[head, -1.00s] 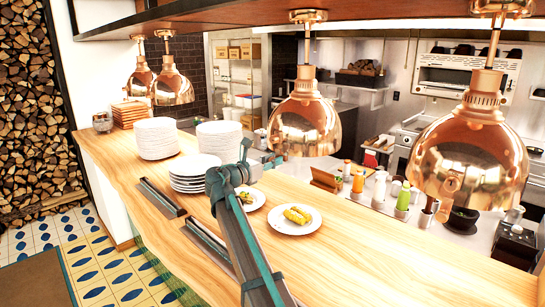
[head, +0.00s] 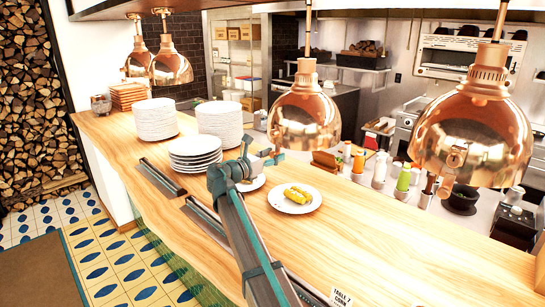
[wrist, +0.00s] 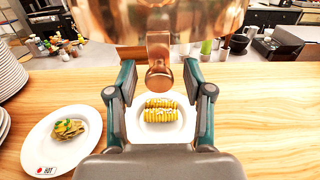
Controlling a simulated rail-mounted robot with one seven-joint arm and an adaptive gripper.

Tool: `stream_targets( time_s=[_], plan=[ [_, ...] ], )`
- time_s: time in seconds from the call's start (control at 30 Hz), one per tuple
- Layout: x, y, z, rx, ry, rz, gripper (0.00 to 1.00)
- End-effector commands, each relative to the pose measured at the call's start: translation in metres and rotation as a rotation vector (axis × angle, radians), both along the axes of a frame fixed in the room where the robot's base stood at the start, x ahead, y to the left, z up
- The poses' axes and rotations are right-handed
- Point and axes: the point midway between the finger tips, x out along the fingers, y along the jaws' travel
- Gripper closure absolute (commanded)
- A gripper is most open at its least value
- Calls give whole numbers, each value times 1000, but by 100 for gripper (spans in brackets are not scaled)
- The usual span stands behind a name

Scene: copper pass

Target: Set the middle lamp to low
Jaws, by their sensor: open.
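Copper heat lamps hang over the wooden counter. The one near the picture's middle (head: 305,118) looks like the middle lamp, with a larger lamp (head: 472,135) to its right. My gripper (head: 272,158) is below and in front of the central lamp. In the wrist view a copper dome (wrist: 115,22) fills the top, and a copper tab or knob (wrist: 159,62) hangs from it. My gripper (wrist: 160,84) is open, its fingers on either side of this tab with gaps showing. I cannot tell the lamp's setting.
A plate with corn (head: 294,210) lies on the counter (head: 370,240), and another food plate (wrist: 35,140) lies left of it. Plate stacks (head: 222,123) stand behind. Two more lamps (head: 170,68) hang far left. A table card (head: 341,298) shows at the front edge.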

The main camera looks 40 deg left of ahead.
Motion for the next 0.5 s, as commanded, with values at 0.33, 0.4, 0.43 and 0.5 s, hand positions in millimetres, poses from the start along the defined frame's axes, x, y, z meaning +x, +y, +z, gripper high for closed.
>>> stream_targets(
  time_s=[0.33, 0.4, 0.43, 0.5],
  plan=[
    [-37, 4, 0, 0, -1, 3, 49],
    [-51, 6, 0, 0, -1, 3, 49],
    [-57, 6, 0, 0, 0, 2, 49],
    [-71, 9, 0, 0, 0, 4, 49]
  ],
)
